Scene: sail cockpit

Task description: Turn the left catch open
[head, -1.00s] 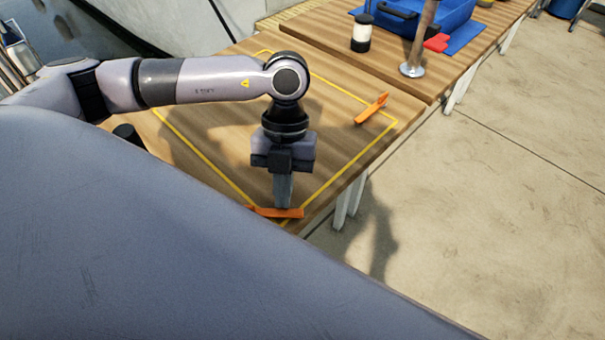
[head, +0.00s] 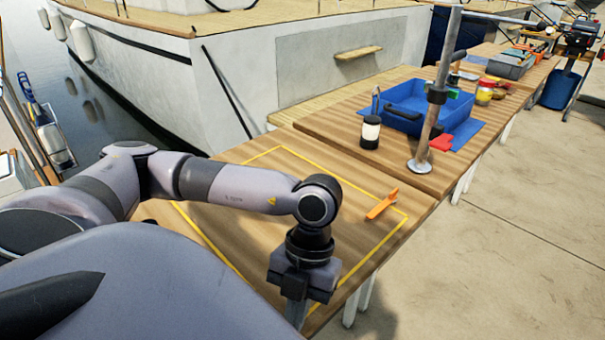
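One orange catch (head: 381,204) lies at the far right corner of the yellow-outlined area on the wooden table (head: 235,225). It is tilted across the yellow line, with nothing touching it. My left gripper (head: 294,316) points down over the near right part of the outlined area, well nearer than that catch. Its fingers look close together, seen from one side, and I cannot tell whether they are shut. A second orange catch at the near corner, seen earlier at the fingertips, does not show now. My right gripper is not in view.
A black-and-white jar (head: 370,133), a metal post (head: 430,125) and a blue tray (head: 460,112) with a red item (head: 442,142) stand further back. A white boat hull (head: 275,70) borders the left. Grey pavement (head: 500,240) is open to the right.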

